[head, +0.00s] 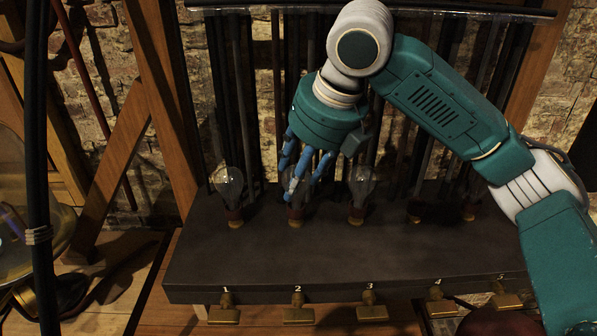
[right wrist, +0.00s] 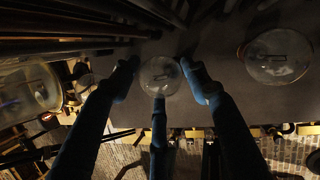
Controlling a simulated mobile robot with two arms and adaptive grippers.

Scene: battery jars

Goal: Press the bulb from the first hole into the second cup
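The dark box (head: 200,270) has a numbered row of positions along its front. A clear bulb (head: 229,184) stands upright over a red and brass base at position 1. Another bulb (head: 360,182) stands at position 3. My right gripper (head: 301,180) points down over position 2, with its blue fingers around a clear bulb there. The fingers hide much of this bulb in the head view; its red and brass base shows below. In the right wrist view the bulb (right wrist: 160,77) sits between three spread fingertips, with a slight gap at the left one. My left gripper is not in view.
Brass handles (head: 299,316) stick out below the numbers. Dark vertical rods stand close behind the box. A large glass vessel and a dark pole are at the far left.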

